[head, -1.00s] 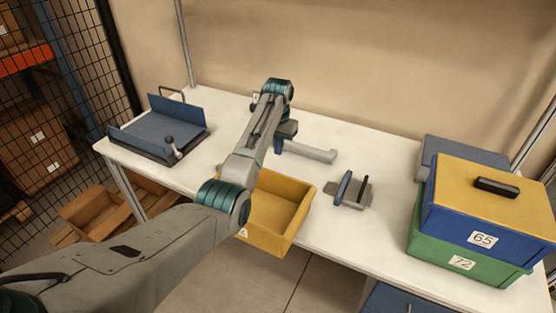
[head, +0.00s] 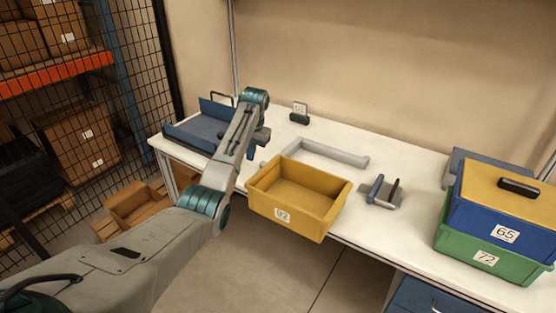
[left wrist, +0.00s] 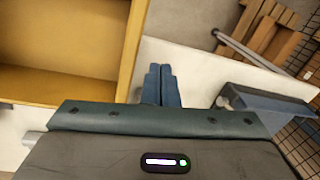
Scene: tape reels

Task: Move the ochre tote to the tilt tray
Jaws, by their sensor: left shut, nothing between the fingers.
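The ochre tote (head: 325,211), open-topped with a number label on its front, sits at the table's front edge and overhangs it in the head view. Its wall (left wrist: 131,50) shows at the left of the left wrist view. The tilt tray (head: 193,140), blue with raised sides, stands on the table's left end, partly hidden by my left arm. It also shows at the right of the left wrist view (left wrist: 268,103). My left gripper (head: 254,152) is shut and empty, between the tote and the tray. Its fingers (left wrist: 161,84) touch neither. My right gripper is out of view.
A grey angled bar (head: 325,152) lies behind the tote. A small metal holder (head: 383,192) stands right of it, and a small label stand (head: 299,114) at the back. A blue box marked 65 (head: 480,222) sits on a green box marked 72 (head: 460,245) at the right.

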